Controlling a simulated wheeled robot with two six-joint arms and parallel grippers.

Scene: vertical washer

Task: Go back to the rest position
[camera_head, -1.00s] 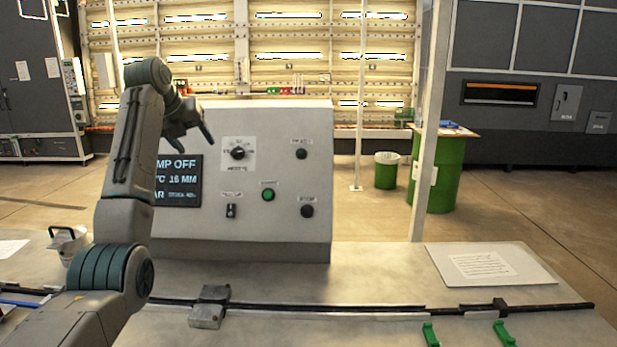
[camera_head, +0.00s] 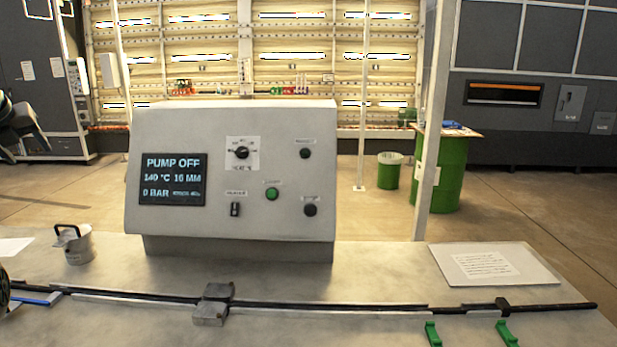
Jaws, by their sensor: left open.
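My left gripper (camera_head: 10,152) is at the far left edge of the head view, raised above table height. Only part of it shows; its fingers are open and hold nothing that I can see. It is well left of the control panel (camera_head: 315,205) and apart from it. The panel's screen (camera_head: 173,179) reads "PUMP OFF", 140 °C, 16 MM and 0 BAR. A dial (camera_head: 241,153), a small switch (camera_head: 235,209), a green button (camera_head: 271,194) and two dark knobs are on its face. My right gripper does not show.
A metal cup with a black handle (camera_head: 78,246) stands left of the panel. A paper sheet on a board (camera_head: 492,263) lies at the right.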

